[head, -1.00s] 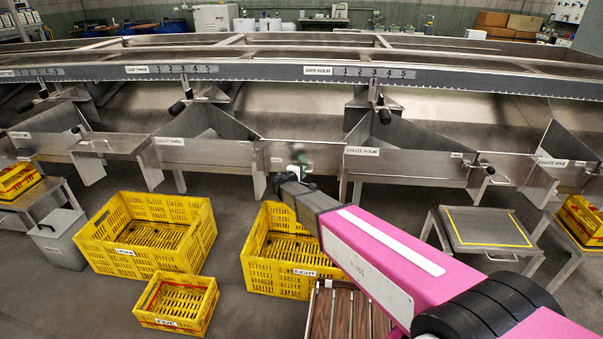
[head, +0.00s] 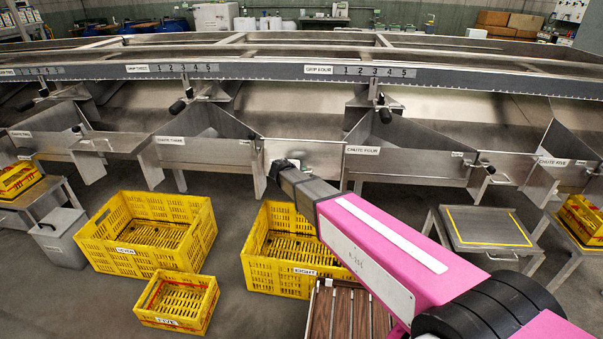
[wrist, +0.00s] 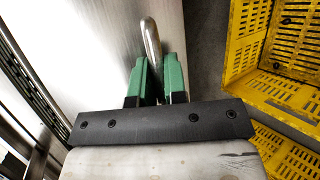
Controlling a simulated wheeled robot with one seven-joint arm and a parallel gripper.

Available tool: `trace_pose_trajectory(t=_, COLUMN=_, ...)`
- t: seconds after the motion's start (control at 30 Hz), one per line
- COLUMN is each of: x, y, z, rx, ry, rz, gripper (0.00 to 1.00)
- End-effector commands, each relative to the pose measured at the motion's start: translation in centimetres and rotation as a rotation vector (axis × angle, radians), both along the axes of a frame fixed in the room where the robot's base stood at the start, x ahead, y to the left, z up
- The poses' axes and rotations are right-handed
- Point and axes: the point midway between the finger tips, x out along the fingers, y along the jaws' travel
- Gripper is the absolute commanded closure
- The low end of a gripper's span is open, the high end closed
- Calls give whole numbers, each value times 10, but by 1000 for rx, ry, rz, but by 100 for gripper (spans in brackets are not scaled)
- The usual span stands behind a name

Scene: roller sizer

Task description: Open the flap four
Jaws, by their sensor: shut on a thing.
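My gripper (wrist: 158,72) shows in the wrist view with its green fingers shut on a bent metal bar handle (wrist: 150,35). In the head view, the wrist end of my arm reaches a pale steel panel (head: 322,158) just left of the chute four label (head: 362,150). This panel appears to be flap four. My arm hides the handle and fingers there, and I cannot tell how far the panel is swung.
Yellow crates (head: 148,235) stand on the floor left of my arm, and crate eight (head: 275,278) lies just below it. A slatted wooden top (head: 335,315) is beneath my arm. A steel table (head: 485,232) stands to the right.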

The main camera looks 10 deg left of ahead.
Motion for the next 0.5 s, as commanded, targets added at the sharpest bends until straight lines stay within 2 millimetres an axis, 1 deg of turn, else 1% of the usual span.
trace_pose_trajectory(t=0.03, x=-7, y=-1, z=7, rx=1, ry=42, rz=0, gripper=100)
trace_pose_trajectory(t=0.2, x=-21, y=-1, z=22, rx=-8, ry=204, rz=0, gripper=100)
trace_pose_trajectory(t=0.5, x=-40, y=-2, z=54, rx=-26, ry=492, rz=-1, gripper=100)
